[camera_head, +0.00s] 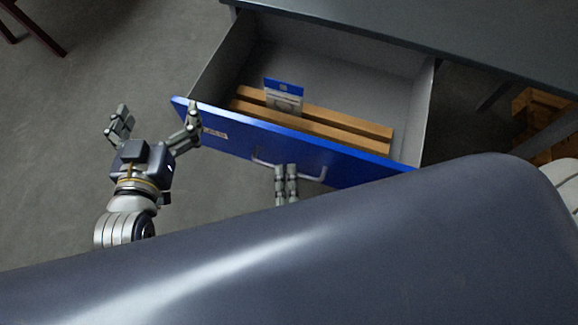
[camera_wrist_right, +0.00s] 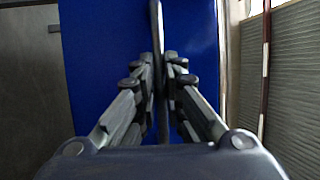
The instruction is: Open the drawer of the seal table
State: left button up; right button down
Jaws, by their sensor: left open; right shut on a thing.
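The drawer (camera_head: 300,145) of the seal table (camera_head: 420,42) is pulled well out, and its inside shows. It has a blue front and a thin metal handle (camera_head: 318,178). My right gripper (camera_head: 286,170) is at the handle, with its fingers shut on it. In the right wrist view the fingers close on both sides of the handle bar (camera_wrist_right: 157,60), in front of the blue drawer front (camera_wrist_right: 100,60). My left gripper (camera_head: 158,122) is open and empty, left of the drawer, one finger close to the front's left end; contact cannot be told.
Two wooden bars (camera_head: 335,118) and a small blue-and-white card (camera_head: 284,95) lie in the drawer. Wooden crates (camera_head: 540,110) stand under the table at right. Grey floor (camera_head: 110,60) is free at left. My own dark body hides the lower part.

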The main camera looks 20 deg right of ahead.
jog(key=shift+s+a, duration=0.1)
dwell(0.3)
jog(key=c, duration=1.7)
grip_release()
